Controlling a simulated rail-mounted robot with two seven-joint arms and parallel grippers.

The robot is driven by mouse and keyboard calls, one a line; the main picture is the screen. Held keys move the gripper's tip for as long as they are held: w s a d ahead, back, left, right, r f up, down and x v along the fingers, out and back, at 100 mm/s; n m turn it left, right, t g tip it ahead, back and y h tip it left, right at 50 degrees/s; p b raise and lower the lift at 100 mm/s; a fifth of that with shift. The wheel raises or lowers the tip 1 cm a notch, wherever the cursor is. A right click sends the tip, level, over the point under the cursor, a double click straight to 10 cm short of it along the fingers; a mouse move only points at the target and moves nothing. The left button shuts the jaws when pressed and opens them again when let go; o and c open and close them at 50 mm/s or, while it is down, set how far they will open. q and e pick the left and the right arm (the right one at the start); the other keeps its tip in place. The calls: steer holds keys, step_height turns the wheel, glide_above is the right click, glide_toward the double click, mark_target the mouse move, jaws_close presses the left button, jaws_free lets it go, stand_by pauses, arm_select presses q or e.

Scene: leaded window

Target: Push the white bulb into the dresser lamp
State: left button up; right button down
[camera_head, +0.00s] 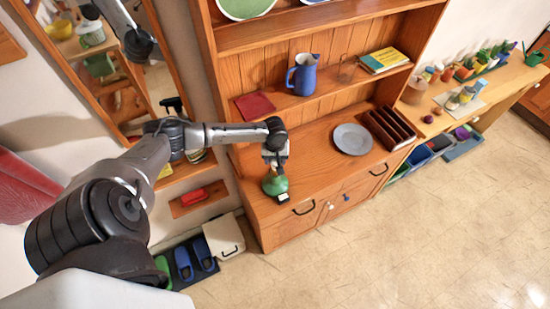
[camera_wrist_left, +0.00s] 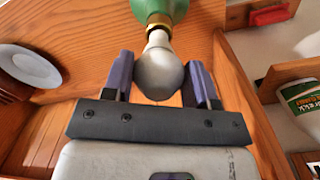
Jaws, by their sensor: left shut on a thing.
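The green lamp (camera_head: 275,185) stands on the dresser top near its left front corner; its green body (camera_wrist_left: 160,8) and brass socket (camera_wrist_left: 158,24) show at the top of the left wrist view. My left gripper (camera_head: 274,158) is directly above the lamp. In the left wrist view, its two fingers (camera_wrist_left: 161,82) are shut on the white bulb (camera_wrist_left: 159,70), one on each side of the globe. The bulb's narrow neck points at the socket and meets its rim in the picture; how deep it sits I cannot tell. My right gripper is not in view.
A grey plate (camera_head: 352,139) and a brown rack (camera_head: 389,127) stand on the dresser (camera_head: 312,165) to the right. A blue jug (camera_head: 303,75) is on the shelf above. A mirror (camera_head: 100,60) hangs at left. A bottle (camera_wrist_left: 302,100) is right of the gripper in the wrist view.

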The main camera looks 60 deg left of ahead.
arm_select(q)
steer(key=shift+f, duration=1.1)
stand_by(1.6)
steer(key=o, duration=1.1)
steer(key=shift+r+p, duration=2.4)
steer(key=shift+p, duration=0.6)
steer(key=shift+r, duration=2.1)
